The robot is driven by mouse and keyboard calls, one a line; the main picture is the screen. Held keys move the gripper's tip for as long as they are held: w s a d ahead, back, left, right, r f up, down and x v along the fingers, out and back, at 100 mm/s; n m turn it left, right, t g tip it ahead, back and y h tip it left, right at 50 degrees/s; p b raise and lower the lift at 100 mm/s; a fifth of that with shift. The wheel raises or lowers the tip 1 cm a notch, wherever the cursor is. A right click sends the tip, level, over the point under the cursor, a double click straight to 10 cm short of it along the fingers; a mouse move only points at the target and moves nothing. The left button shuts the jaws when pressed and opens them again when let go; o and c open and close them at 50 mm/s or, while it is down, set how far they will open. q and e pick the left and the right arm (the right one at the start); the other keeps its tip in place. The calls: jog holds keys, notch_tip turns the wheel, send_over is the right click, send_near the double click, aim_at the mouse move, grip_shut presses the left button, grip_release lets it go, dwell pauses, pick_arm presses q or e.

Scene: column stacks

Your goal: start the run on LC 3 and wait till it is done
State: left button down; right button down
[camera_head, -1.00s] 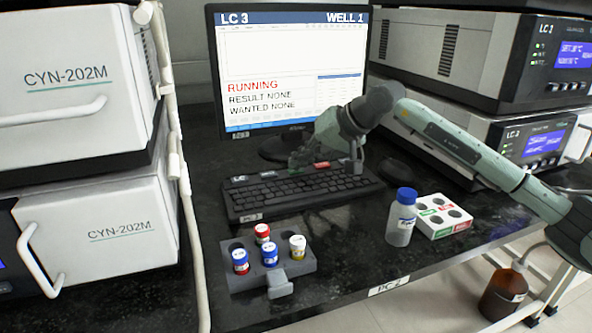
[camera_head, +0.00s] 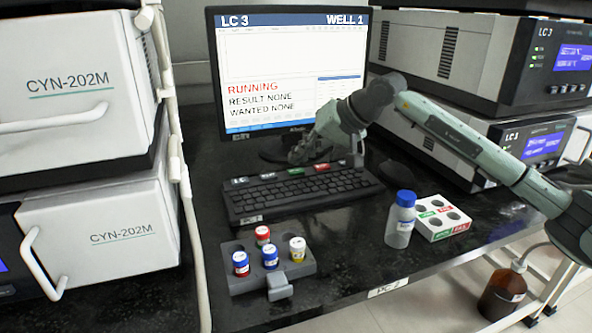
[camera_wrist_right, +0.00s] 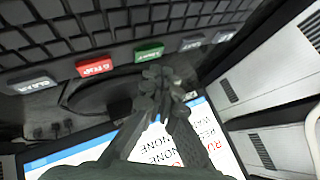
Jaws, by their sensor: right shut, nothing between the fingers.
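The monitor (camera_head: 292,60) reads LC 3, WELL 1, with RUNNING in red, then RESULT NONE and WANTED NONE; its plot area looks empty. The black keyboard (camera_head: 300,194) stands before it. Along its back edge are a green key (camera_head: 295,172), a red key (camera_head: 322,167) and grey keys. My right gripper (camera_head: 306,154) is shut and empty, above the back edge near the green key. In the right wrist view the closed fingertips (camera_wrist_right: 163,78) appear close to the green key (camera_wrist_right: 150,52) and red key (camera_wrist_right: 95,68). I cannot tell the exact gap. My left gripper is out of view.
A grey rack (camera_head: 240,283) with several capped vials stands in front of the keyboard. A blue-capped bottle (camera_head: 401,220) and a white holed block (camera_head: 447,232) stand right of it. LC 3 units (camera_head: 495,60) are stacked right, CYN-202M units (camera_head: 95,225) left.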

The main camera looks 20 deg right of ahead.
aim_at(299, 172)
jog(key=shift+r+p, duration=1.15)
jog(key=shift+r, duration=1.3)
